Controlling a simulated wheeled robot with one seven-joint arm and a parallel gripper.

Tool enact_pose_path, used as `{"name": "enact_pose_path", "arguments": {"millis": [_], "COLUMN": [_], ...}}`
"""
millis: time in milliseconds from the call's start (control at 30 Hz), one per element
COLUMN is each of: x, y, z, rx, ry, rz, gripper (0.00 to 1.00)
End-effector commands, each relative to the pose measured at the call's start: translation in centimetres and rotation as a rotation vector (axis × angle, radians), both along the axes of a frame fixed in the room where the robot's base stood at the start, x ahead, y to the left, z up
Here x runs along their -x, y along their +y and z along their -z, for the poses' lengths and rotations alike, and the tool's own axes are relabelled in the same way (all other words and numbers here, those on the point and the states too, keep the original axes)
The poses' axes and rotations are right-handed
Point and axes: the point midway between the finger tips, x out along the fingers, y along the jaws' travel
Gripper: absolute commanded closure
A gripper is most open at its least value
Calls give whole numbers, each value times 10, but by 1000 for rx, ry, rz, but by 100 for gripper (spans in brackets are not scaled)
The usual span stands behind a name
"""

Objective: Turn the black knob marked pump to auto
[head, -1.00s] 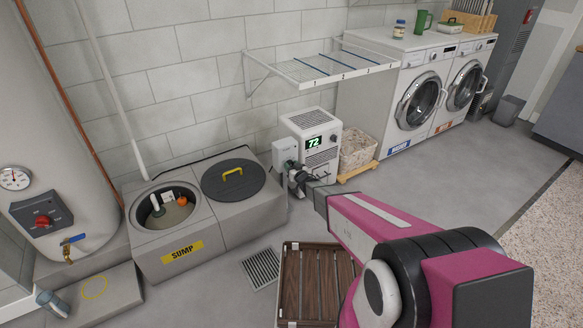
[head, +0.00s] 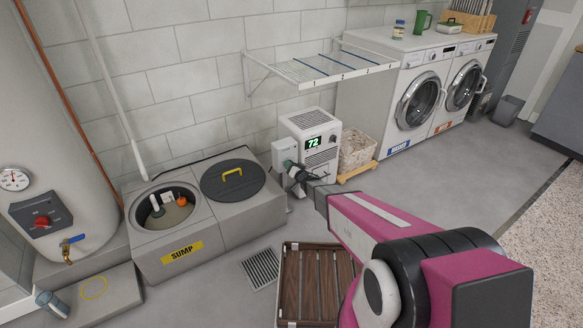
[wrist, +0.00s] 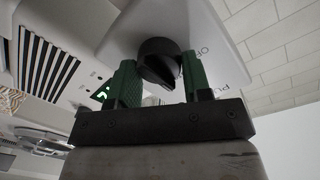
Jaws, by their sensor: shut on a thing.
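The black knob (wrist: 158,62) sits on a light grey control box (wrist: 207,30) in the wrist view, with partly hidden lettering beside it. My gripper (wrist: 158,78) has its two green fingers on either side of the knob and is shut on it. In the head view my gripper (head: 293,168) is at the front of the grey box (head: 282,153), which is beside the white dehumidifier-like unit (head: 318,155) with a green 72 display. The knob itself is hidden there by my gripper and wrist. I cannot read the knob's setting.
A sump pit (head: 165,243) with a black lid (head: 233,180) stands left of the unit. A wicker basket (head: 357,150) is on its right. A wire shelf (head: 320,67) hangs above.

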Motion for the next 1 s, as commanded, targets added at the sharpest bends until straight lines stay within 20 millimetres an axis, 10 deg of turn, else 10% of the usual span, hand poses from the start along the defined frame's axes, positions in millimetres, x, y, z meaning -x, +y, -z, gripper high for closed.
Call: {"name": "enact_pose_path", "arguments": {"millis": [300,333,400,1000], "x": [0,0,0,23], "y": [0,0,0,-14], "z": [0,0,0,-2], "rx": [-1,-1,-1,0], "ry": [1,1,1,0], "rz": [1,1,1,1], "gripper": [79,49,30,30]}}
